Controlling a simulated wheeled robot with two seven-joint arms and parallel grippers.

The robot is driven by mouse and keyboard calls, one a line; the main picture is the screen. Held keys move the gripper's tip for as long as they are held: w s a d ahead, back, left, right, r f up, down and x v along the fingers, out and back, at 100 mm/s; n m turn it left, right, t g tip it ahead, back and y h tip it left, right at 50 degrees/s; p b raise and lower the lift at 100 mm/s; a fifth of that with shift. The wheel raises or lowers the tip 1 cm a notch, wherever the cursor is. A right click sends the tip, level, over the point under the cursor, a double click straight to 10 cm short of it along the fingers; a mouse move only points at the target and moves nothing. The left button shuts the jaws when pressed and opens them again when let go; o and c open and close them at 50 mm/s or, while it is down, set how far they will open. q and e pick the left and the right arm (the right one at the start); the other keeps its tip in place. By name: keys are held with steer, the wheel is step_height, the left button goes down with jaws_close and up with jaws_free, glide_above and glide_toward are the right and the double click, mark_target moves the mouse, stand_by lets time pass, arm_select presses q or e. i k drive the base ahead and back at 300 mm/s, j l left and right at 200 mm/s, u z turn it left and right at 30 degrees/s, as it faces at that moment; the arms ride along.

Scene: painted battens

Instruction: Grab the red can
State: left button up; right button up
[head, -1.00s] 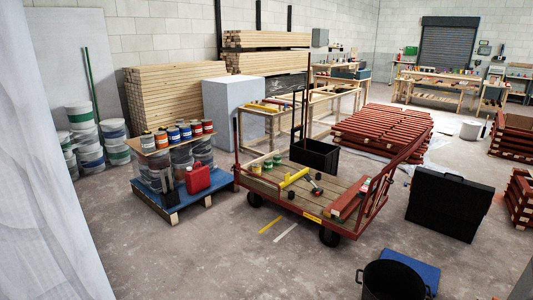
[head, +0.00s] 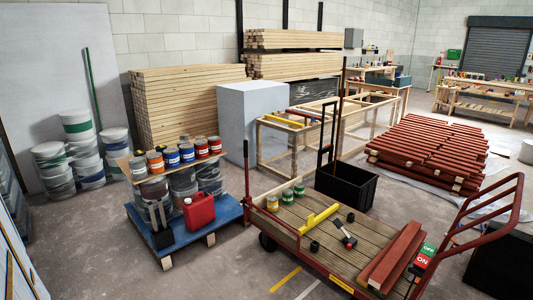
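A red jerry can (head: 199,211) with a handle stands on the front of a blue pallet (head: 176,239), left of centre in the head view. Behind it, a board (head: 127,172) on the pallet's load carries a row of small paint cans. Two of these at the right end, one can (head: 201,147) and another can (head: 215,145), have red labels; others have blue or orange ones. A dark upright object stands just left of the jerry can. Neither of my grippers is in view.
White buckets (head: 78,127) are stacked at the left. Bare concrete floor (head: 130,265) lies in front of the pallet.

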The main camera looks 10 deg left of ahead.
mark_target(201, 212)
steer(key=i+j+u, duration=0.15)
steer(key=i+u, duration=0.6)
steer(key=i, duration=0.3)
steer(key=i+l+u, duration=0.2)
steer(key=i+u, duration=0.2)
steer(key=i+z, duration=0.3)
steer(key=i, duration=0.2)
steer(key=i+j+z, duration=0.3)
steer(key=i, duration=0.15)
steer(key=i+j+z, duration=0.3)
steer(key=i, duration=0.15)
